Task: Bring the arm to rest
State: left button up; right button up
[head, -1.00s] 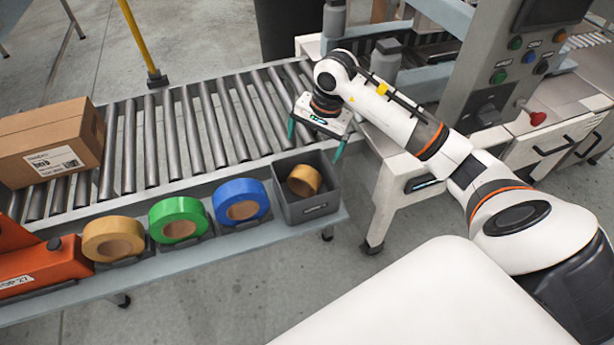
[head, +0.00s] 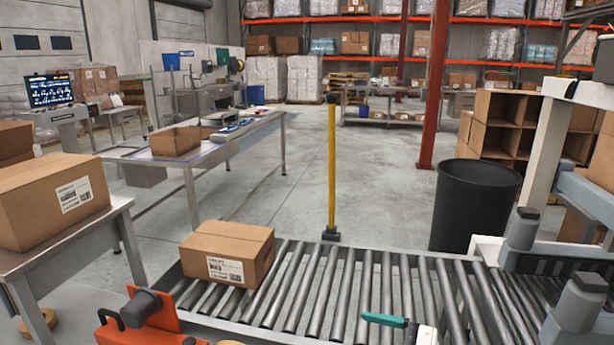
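Part of my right gripper (head: 385,320) shows at the bottom edge of the head view, in front of the conveyor rollers. One teal finger points left from a piece of its white body. The other finger and the rest of the arm are out of frame, so its opening cannot be seen. My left gripper is not in view.
A cardboard box (head: 228,255) sits on the roller conveyor (head: 345,290). An orange tape device (head: 150,318) is at its near left. A yellow post (head: 331,170) and a black bin (head: 475,205) stand behind. A larger box (head: 55,200) rests on the left table. Open floor lies beyond.

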jog(key=d+r+m+t+h, duration=0.2)
jog(key=d+m+t+h, duration=0.35)
jog(key=m, duration=0.75)
jog(key=d+r+m+t+h, duration=0.25)
jog(key=m+t, duration=0.55)
jog(key=m, duration=0.5)
jog(key=s+d+f+m+g+h, duration=0.2)
jog(key=d+f+m+g+h, duration=0.1)
jog(key=f+m+h, duration=0.4)
jog(key=s+d+f+m+g+h, duration=0.2)
jog(key=d+f+m+g, duration=0.15)
jog(key=m, duration=0.45)
jog(key=s+a+f+m+g+y, duration=0.1)
jog(key=s+a+f+m+g, duration=0.1)
jog(key=s+f+m+g, duration=0.6)
jog(key=s+a+f+m+g+y, duration=0.1)
jog(key=s+a+f+g+y, duration=0.3)
jog(key=s, duration=0.8)
notch_tip(320, 180, down, 24)
jog(key=d+h+p, duration=0.1)
jog(key=h+p, duration=0.2)
jog(key=p, duration=0.1)
jog(key=s+d+f+g+p, duration=0.1)
jog(key=s+d+f+p, duration=0.1)
jog(key=s+f, duration=1)
jog(key=s+d, duration=0.1)
jog(key=s, duration=0.3)
jog(key=shift+s+d+f+g+p, duration=0.15)
jog(key=shift+s+f+g+p, duration=0.15)
jog(key=shift+f+p, duration=0.1)
